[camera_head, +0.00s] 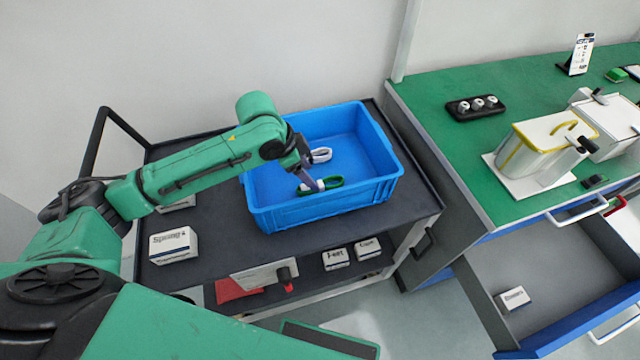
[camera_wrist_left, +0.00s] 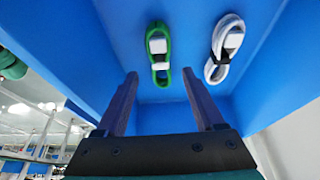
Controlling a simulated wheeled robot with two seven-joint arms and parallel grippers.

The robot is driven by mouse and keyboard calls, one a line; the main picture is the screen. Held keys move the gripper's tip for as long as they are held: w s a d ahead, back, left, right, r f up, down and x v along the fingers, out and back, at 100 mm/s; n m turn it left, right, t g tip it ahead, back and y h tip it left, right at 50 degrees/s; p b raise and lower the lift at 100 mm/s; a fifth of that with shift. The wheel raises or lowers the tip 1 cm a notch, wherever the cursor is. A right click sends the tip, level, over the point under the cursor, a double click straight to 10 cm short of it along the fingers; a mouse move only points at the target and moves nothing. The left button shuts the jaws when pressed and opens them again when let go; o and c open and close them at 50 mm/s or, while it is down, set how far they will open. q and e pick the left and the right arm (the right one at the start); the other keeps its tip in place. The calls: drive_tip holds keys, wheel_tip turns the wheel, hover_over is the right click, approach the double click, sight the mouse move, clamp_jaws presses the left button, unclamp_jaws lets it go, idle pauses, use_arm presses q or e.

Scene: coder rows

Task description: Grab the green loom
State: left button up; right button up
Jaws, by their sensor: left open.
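The green loom (camera_head: 333,182) is a bundled loop of green cable with a white band. It lies on the floor of the blue crate (camera_head: 325,211), and the left wrist view shows it whole (camera_wrist_left: 159,50). A similar white loom (camera_head: 321,155) lies beside it, also in the left wrist view (camera_wrist_left: 222,50). My left gripper (camera_head: 312,184) reaches into the crate over the green loom. Its two fingers (camera_wrist_left: 158,88) are apart with nothing between them, and the green loom shows beyond the tips. My right gripper is not in view.
The crate stands on a dark cart (camera_head: 215,222) with a small labelled box (camera_head: 173,245) at its left. The crate walls surround both looms. A green workbench (camera_head: 450,140) with a container (camera_head: 545,145) and an open drawer (camera_head: 545,275) is at the right.

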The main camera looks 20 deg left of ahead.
sight(319, 184)
use_arm(q)
drive_tip(key=p+x, duration=0.1)
drive_tip(key=x, duration=0.3)
drive_tip(key=shift+w+d+f, duration=0.1)
drive_tip(key=shift+d+f, duration=0.05)
drive_tip(key=shift+f, duration=0.15)
drive_tip(key=shift+d+f, duration=0.15)
drive_tip(key=shift+f, duration=0.3)
drive_tip(key=shift+w, duration=0.1)
clamp_jaws()
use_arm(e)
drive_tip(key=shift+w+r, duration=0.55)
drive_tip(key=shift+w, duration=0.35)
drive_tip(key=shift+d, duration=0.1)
